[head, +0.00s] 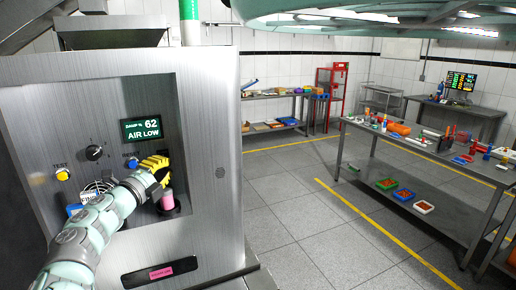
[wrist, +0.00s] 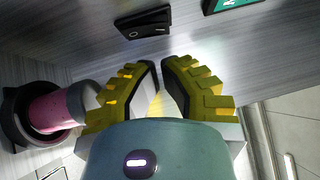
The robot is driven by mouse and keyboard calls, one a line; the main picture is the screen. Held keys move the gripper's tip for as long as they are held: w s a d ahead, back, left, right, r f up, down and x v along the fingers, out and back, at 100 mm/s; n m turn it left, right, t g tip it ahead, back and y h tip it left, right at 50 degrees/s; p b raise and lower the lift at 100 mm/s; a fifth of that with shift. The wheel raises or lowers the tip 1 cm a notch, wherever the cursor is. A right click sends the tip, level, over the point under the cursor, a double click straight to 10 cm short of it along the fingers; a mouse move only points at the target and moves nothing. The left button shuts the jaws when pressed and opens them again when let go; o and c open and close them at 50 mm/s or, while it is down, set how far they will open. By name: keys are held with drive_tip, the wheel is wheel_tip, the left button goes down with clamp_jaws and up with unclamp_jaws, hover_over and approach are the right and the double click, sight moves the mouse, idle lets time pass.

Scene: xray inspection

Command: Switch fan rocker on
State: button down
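The fan rocker is a black rocker switch (wrist: 143,23) on the grey brushed-metal panel in the wrist view. A white O mark shows on its face. Which way it is tipped is hard to tell. My gripper (wrist: 160,64) has yellow ribbed fingers. Their tips are nearly together, with a narrow gap and nothing held between them. They are just below the rocker in the picture, apart from it as far as I can see. In the head view my gripper (head: 162,164) is at the panel's right side, below the display, and largely hides the rocker.
A pink cylinder on a dark round base (wrist: 62,110) is close left of my fingers. The panel (head: 88,128) also has a green "AIR LOW" display (head: 142,129), a black knob (head: 95,153), a yellow TEST button (head: 62,174) and a blue RESET button (head: 132,163).

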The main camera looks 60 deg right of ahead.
sight(167, 155)
drive_tip(key=shift+w+d+r+p, duration=0.2)
drive_tip(key=shift+w+d+p, duration=0.2)
drive_tip(key=shift+w+d, duration=0.45)
drive_tip(key=shift+a, duration=0.1)
drive_tip(key=r+p, duration=0.1)
drive_tip(key=p, duration=0.2)
drive_tip(key=shift+w+n+y, duration=0.4)
drive_tip(key=shift+d+n+y+p, duration=0.25)
drive_tip(key=shift+y+p, duration=0.25)
drive_tip(key=shift+p, duration=0.6)
drive_tip(key=shift+w+p, duration=0.1)
drive_tip(key=shift+p, duration=0.2)
drive_tip(key=shift+f+n, duration=0.1)
drive_tip(key=shift+n, duration=0.15)
drive_tip(key=shift+w, duration=0.1)
drive_tip(key=shift+a, duration=0.1)
